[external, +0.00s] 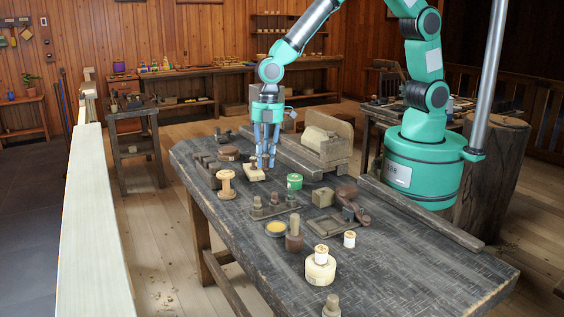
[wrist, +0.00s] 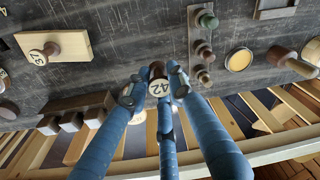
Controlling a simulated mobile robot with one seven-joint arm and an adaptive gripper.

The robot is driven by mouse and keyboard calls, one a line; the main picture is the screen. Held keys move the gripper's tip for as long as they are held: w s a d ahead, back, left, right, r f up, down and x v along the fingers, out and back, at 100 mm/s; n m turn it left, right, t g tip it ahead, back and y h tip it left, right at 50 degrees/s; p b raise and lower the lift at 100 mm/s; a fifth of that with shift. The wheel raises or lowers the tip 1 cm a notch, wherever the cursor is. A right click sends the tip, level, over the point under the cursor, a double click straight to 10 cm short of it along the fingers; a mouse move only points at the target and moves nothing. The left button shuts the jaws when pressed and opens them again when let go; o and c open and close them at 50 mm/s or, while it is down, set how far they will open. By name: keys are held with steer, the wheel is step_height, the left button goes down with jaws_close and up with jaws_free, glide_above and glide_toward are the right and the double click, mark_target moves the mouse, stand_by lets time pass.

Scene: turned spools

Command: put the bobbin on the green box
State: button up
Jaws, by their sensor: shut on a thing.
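My gripper (external: 266,166) is above the far part of the dark workbench, its blue fingers pointing down. In the wrist view the fingers (wrist: 155,82) are closed around the bobbin (wrist: 158,88), a dark brown piece with a pale round end marked 42. In the external view the fingers largely hide it. The green box (external: 294,181) is a small round green tub with a pale top, standing on the bench right of and nearer than my gripper. I cannot pick it out surely in the wrist view.
A pale board (external: 255,173) lies below my gripper. A pale wooden spool (external: 226,184) stands to its left. A rack with pegs (external: 275,208) is just in front of the green box. A wooden machine-like block (external: 326,140) stands behind. The near right of the bench is clear.

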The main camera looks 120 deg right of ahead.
step_height(320, 180, up, 4)
steer(key=m+p, duration=0.1)
steer(key=p, duration=0.1)
glide_above(294, 177)
steer(key=shift+s+d, duration=0.15)
steer(key=shift+s, duration=0.1)
steer(key=shift+f+b, duration=0.75)
steer(key=shift+f, duration=2.35)
steer(key=shift+f+b, duration=0.35)
steer(key=shift+f, duration=1.55)
steer(key=shift+f, duration=0.1)
steer(key=o, duration=0.8)
